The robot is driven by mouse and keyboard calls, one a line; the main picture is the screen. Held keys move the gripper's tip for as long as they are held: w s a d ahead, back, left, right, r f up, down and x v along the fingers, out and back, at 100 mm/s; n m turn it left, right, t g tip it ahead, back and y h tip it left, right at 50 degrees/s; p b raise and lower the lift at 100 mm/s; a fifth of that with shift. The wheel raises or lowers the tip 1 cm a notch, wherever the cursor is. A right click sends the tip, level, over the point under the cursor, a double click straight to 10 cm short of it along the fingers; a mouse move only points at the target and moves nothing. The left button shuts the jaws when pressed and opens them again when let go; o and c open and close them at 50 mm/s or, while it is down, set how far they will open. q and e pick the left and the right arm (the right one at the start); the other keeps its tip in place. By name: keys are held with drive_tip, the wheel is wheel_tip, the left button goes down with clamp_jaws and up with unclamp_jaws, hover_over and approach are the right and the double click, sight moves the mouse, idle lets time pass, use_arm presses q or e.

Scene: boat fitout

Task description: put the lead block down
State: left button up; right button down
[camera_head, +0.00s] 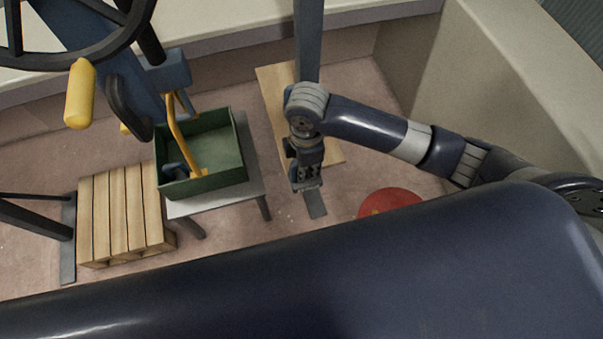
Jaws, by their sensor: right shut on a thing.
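My right gripper (307,186) points down in the middle of the view, low over the floor beside a wooden plank. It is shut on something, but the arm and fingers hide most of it. I cannot make out the lead block clearly. A dark grey flat piece (316,205) shows just below the fingertips; I cannot tell whether it is the block or the foot of a stand. My left gripper is not in view.
A green open box (238,150) holding a yellow-handled item stands on a small grey table (230,197). A slatted wooden crate (118,215) is left of it. A red round object (390,201) is right of the gripper. A dark wheel (75,58) is upper left.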

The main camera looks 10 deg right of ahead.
drive_tip(key=shift+w+d+f, duration=0.7)
drive_tip(key=shift+w+d, duration=0.1)
drive_tip(key=shift+w, duration=0.65)
drive_tip(key=shift+w+d+f, duration=0.7)
drive_tip(key=shift+w+d, duration=0.05)
drive_tip(key=shift+w, duration=0.75)
drive_tip(key=shift+w+d+f, duration=0.7)
drive_tip(key=shift+w+d, duration=0.1)
drive_tip(key=shift+w, duration=0.65)
drive_tip(key=shift+f, duration=0.1)
drive_tip(key=c, duration=1.6)
unclamp_jaws()
drive_tip(key=shift+s+f, duration=0.1)
drive_tip(key=shift+s, duration=0.05)
drive_tip(key=shift+o, duration=0.2)
wheel_tip(320, 180, up, 12)
drive_tip(key=shift+p, duration=0.4)
